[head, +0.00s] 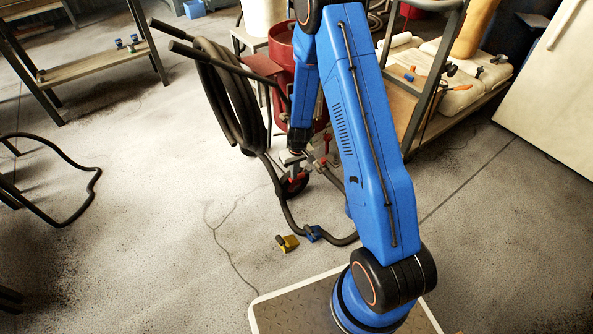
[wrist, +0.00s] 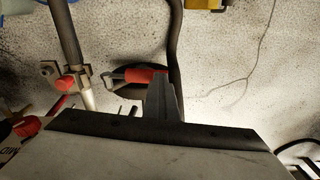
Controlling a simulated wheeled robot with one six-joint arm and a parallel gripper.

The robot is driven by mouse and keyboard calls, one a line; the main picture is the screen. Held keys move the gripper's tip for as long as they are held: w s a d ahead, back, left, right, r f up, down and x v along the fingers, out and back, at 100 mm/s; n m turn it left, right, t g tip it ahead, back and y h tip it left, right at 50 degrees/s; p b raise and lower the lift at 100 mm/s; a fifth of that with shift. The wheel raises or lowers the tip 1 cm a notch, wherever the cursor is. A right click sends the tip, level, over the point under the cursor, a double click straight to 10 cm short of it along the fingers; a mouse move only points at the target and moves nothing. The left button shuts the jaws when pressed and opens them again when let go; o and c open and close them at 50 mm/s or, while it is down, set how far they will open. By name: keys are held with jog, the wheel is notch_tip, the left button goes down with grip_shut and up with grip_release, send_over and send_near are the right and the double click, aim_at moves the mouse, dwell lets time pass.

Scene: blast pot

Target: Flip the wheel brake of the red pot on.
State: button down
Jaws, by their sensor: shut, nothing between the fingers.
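The red pot (head: 281,62) stands on a wheeled frame behind my arm, which hides part of it. Its dark wheel (head: 292,187) is low at the front, and it shows in the wrist view (wrist: 124,88). The wheel brake's red lever (wrist: 145,76) lies across the top of that wheel in the wrist view. My gripper (head: 295,172) points down just above the wheel. In the wrist view its fingers (wrist: 161,95) are shut and empty, overlapping the right end of the red lever. I cannot tell whether they touch it.
A black hose (head: 220,95) hangs coiled on the pot's handles and runs down beside the wheel. Yellow (head: 288,243) and blue (head: 313,233) couplings lie on the floor in front. A red-handled valve (wrist: 66,84) is left of the wheel.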

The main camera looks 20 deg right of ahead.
jog(key=shift+s+a+f, duration=0.2)
jog(key=shift+s+f, duration=0.05)
jog(key=shift+f, duration=0.25)
jog(key=shift+a, duration=0.15)
jog(key=shift+r, duration=0.45)
jog(key=s+a+r, duration=0.3)
jog(key=a+r, duration=0.3)
jog(key=r, duration=0.3)
jog(key=shift+r, duration=0.3)
jog(key=shift+w+a, duration=0.1)
